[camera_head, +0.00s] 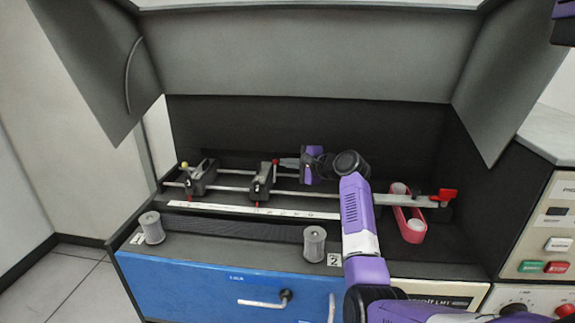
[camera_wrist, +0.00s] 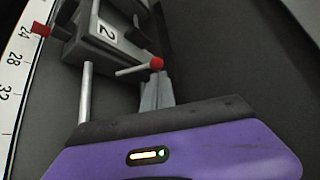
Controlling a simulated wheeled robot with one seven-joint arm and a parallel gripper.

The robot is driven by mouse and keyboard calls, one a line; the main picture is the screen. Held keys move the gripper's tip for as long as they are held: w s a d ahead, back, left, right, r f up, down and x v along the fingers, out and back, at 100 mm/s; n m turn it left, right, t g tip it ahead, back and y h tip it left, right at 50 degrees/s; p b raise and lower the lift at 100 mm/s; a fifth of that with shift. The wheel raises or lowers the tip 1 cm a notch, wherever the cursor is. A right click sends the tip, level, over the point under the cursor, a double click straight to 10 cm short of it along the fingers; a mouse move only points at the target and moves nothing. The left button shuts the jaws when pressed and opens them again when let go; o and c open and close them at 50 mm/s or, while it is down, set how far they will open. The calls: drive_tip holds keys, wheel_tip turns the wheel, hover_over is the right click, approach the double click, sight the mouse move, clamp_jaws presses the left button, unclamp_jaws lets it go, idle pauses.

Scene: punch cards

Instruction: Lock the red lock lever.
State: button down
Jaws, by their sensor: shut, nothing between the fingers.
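The red lock lever is a thin metal rod with a red knob (camera_wrist: 157,63), on the black carriage marked 2 (camera_wrist: 106,30). In the head view the red knob (camera_head: 276,162) stands at the top of the carriage (camera_head: 262,180). In the wrist view the rod points right, slightly upward. My gripper (camera_wrist: 156,82) is shut and empty, its fingertips right beside the red knob. I cannot tell whether they touch it. In the head view my gripper (camera_head: 285,162) is just right of the knob, reaching in from the right.
Another carriage with a yellow knob (camera_head: 184,165) sits on the rails at left. A white number scale (camera_head: 250,211) runs in front. Two grey spools (camera_head: 152,228) (camera_head: 315,243) stand on the front ledge. A red handle (camera_head: 447,194) and a pink belt (camera_head: 409,226) are at right.

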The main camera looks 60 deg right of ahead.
sight(276, 165)
drive_tip(key=a, duration=0.1)
drive_tip(key=s+a+n+t, duration=0.1)
drive_tip(key=a, duration=0.1)
drive_tip(key=shift+h+b, duration=0.4)
drive_tip(key=shift+s+a+f+n+t, duration=0.1)
drive_tip(key=shift+s+a+n+t, duration=0.15)
drive_tip(key=shift+a, duration=0.25)
drive_tip(key=shift+s+a+f+n+t, duration=0.1)
drive_tip(key=shift+a+n+t, duration=0.05)
drive_tip(key=shift+a+n, duration=0.25)
drive_tip(key=shift+r, duration=0.1)
